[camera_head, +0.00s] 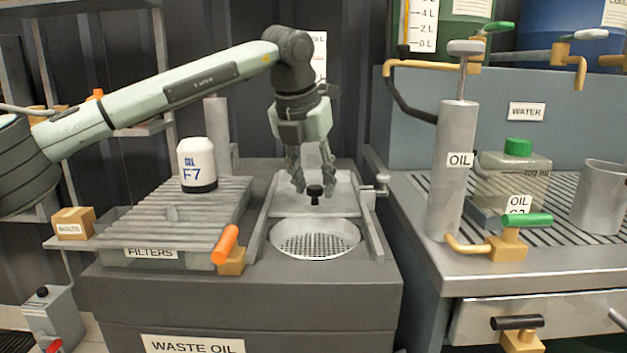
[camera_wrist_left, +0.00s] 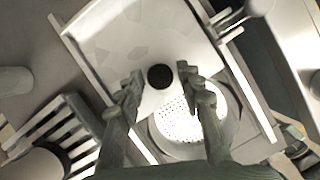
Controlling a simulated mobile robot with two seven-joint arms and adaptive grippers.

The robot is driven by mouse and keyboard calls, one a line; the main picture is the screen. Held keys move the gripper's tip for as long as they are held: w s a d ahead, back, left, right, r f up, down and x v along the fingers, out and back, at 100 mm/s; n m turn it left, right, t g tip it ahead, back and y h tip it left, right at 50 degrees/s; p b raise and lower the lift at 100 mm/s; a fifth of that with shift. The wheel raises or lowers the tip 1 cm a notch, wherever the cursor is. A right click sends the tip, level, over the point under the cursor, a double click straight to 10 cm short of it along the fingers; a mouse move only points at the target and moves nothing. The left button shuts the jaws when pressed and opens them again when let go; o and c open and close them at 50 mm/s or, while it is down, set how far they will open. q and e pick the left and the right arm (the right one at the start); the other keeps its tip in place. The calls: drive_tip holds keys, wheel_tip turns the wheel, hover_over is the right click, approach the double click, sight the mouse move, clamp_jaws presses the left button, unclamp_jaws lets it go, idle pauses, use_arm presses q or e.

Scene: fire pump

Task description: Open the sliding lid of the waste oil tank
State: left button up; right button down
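The waste oil tank (camera_head: 240,285) is a dark grey box in the lower middle of the head view. Its pale sliding lid (camera_head: 343,201) sits between two rails at the back, clear of the round perforated opening (camera_head: 315,240) in front. A black knob (camera_head: 314,192) stands on the lid. My left gripper (camera_head: 313,182) points down at the knob. In the left wrist view, the open fingers (camera_wrist_left: 163,86) lie on either side of the knob (camera_wrist_left: 160,77), with visible gaps. The lid (camera_wrist_left: 130,40) and the opening's perforated strainer (camera_wrist_left: 180,120) show there too. My right gripper is not in view.
A white oil filter (camera_head: 197,165) stands on the slatted filters rack (camera_head: 170,215) left of the lid. An orange-handled valve (camera_head: 228,248) is at the front. A small metal latch (camera_head: 376,190) sits by the right rail. A grey oil cylinder (camera_head: 453,185) stands further right.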

use_arm(q)
drive_tip(key=shift+o, duration=0.5)
drive_tip(key=shift+r, duration=0.3)
drive_tip(key=v, duration=1.1)
drive_tip(key=shift+s+r, duration=0.2)
